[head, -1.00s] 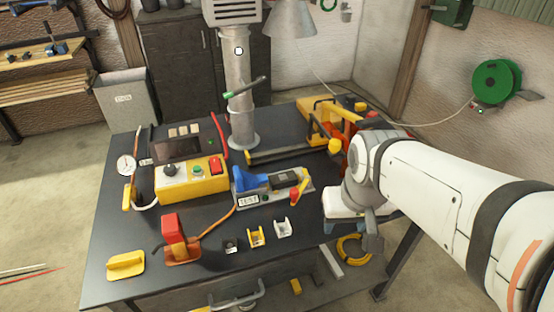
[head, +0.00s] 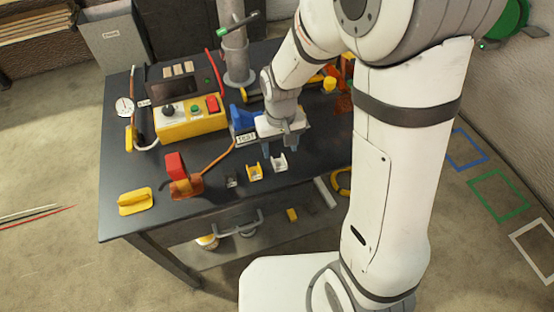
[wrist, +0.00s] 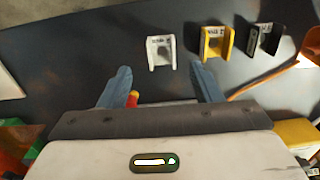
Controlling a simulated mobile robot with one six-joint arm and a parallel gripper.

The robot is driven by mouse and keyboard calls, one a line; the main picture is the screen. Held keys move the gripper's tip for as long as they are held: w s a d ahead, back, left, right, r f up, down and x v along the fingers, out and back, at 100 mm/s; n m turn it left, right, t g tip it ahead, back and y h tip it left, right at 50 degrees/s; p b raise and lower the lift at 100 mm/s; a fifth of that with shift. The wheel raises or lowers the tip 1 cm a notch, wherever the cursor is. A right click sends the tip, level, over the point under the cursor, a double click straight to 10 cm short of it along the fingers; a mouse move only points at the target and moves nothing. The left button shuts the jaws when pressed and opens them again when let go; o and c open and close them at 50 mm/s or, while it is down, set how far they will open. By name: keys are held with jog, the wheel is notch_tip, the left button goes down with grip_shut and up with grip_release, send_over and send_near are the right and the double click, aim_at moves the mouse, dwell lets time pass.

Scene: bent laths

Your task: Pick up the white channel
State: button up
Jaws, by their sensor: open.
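The white channel (head: 279,163) is a small U-shaped piece standing on the dark workbench (head: 210,205) near its front edge. It is at the right end of a short row of channels. In the wrist view the white channel (wrist: 160,52) lies just past my fingertips, centred between them in the picture. My gripper (head: 280,146) is open and empty, behind the white channel in the head view. In the wrist view my gripper's two blue-grey fingers (wrist: 160,70) are spread apart. I cannot tell how high the fingertips are above the bench.
A yellow channel (head: 254,172) and a black channel (head: 231,180) stand to the left of the white one. A red and orange device (head: 183,180) with an orange cable is farther left. A yellow block (head: 135,201) and a yellow control box (head: 190,120) are also on the bench.

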aim_at(279, 165)
notch_tip(279, 165, down, 5)
jog(key=shift+s+a+f+p, duration=0.1)
jog(key=shift+a+p, duration=0.05)
jog(key=shift+p, duration=0.15)
jog(key=c, duration=1.1)
